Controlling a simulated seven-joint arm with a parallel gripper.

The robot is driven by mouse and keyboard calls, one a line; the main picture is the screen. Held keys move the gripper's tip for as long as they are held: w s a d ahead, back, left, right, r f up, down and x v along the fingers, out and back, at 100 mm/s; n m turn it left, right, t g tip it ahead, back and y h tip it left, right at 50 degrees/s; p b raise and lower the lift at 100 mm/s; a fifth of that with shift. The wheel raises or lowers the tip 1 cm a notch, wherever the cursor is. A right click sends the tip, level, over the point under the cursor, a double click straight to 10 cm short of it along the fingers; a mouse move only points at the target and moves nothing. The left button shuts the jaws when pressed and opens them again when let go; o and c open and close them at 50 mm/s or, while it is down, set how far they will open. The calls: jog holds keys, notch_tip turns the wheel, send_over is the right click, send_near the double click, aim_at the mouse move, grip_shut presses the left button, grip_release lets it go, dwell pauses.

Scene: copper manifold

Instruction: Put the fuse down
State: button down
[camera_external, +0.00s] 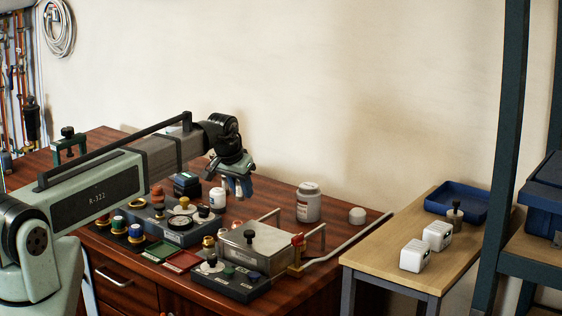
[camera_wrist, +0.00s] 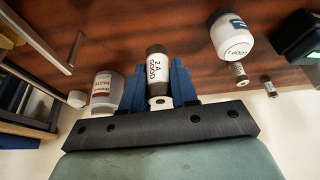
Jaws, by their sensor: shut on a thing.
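The fuse (camera_wrist: 158,70) is a dark cylinder with a white band lettered "2 A GOOD" and a pale metal end. In the wrist view, it sits between the two blue fingers of my gripper (camera_wrist: 158,88), which are shut on it. In the external view, my gripper (camera_external: 238,190) hangs fingers-down over the back of the dark wooden desk, just right of a small white bottle (camera_external: 217,197).
A white labelled jar (camera_external: 308,203) and white cap (camera_external: 357,215) stand right of my gripper. A grey panel with knobs (camera_external: 175,228) and a metal box with handles (camera_external: 252,248) lie in front. Two small cylinders (camera_wrist: 239,74) (camera_wrist: 269,87) show near the bottle. Bare desk lies between gripper and jar.

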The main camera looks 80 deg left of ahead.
jog(key=shift+r, duration=1.45)
jog(key=w+d+r+m+t+h, duration=0.1)
jog(key=w+d+r+m, duration=0.2)
jog(key=w+d, duration=1.25)
notch_tip(320, 180, up, 7)
send_over(403, 228)
jog(key=s+d, duration=0.1)
jog(key=shift+n, duration=0.3)
jog(key=shift+s+d+f, duration=0.1)
jog(key=shift+f, duration=4.75)
jog(key=shift+f, duration=0.15)
